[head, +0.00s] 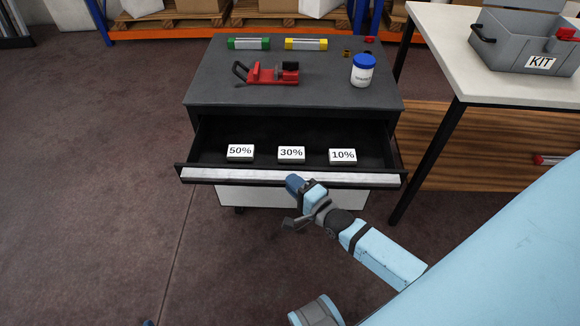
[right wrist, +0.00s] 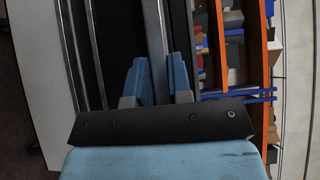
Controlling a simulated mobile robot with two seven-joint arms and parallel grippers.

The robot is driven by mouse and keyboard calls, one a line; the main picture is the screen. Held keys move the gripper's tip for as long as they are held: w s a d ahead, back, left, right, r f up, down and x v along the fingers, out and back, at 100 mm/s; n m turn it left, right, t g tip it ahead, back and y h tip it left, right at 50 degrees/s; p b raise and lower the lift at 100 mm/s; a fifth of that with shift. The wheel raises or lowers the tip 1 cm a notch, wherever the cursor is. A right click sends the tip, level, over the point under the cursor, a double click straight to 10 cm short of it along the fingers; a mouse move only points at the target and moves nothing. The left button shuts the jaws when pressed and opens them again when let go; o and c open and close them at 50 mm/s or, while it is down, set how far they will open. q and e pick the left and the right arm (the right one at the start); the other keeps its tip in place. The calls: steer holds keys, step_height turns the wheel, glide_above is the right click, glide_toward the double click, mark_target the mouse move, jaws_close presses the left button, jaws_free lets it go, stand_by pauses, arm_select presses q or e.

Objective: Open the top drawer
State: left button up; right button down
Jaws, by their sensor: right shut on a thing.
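The top drawer (head: 230,176) of the dark grey cabinet (head: 320,98) is pulled out, and its inside shows. Three white blocks lie in it, marked 50% (head: 240,152), 30% (head: 291,154) and 10% (head: 343,156). My right gripper (head: 297,184) is at the drawer's pale front edge, near its middle. In the right wrist view the blue fingers of the right gripper (right wrist: 158,78) are on either side of a grey bar (right wrist: 155,35), shut on the drawer front.
On the cabinet top are a red clamp-like tool (head: 268,75), a blue-lidded white jar (head: 362,70), a green level (head: 248,43) and a yellow one (head: 306,43). A white table (head: 450,60) with a grey KIT box (head: 530,45) stands at right. Floor at left is clear.

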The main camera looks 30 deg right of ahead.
steer(key=s+a+p, duration=0.2)
steer(key=s+a, duration=0.2)
steer(key=s, duration=0.2)
steer(key=shift+p, duration=0.35)
steer(key=c, duration=1)
jaws_free()
steer(key=shift+c, duration=0.2)
steer(key=s+d, duration=0.2)
steer(key=s, duration=1.1)
steer(key=shift+s+d+p, duration=0.3)
steer(key=shift+p, duration=0.15)
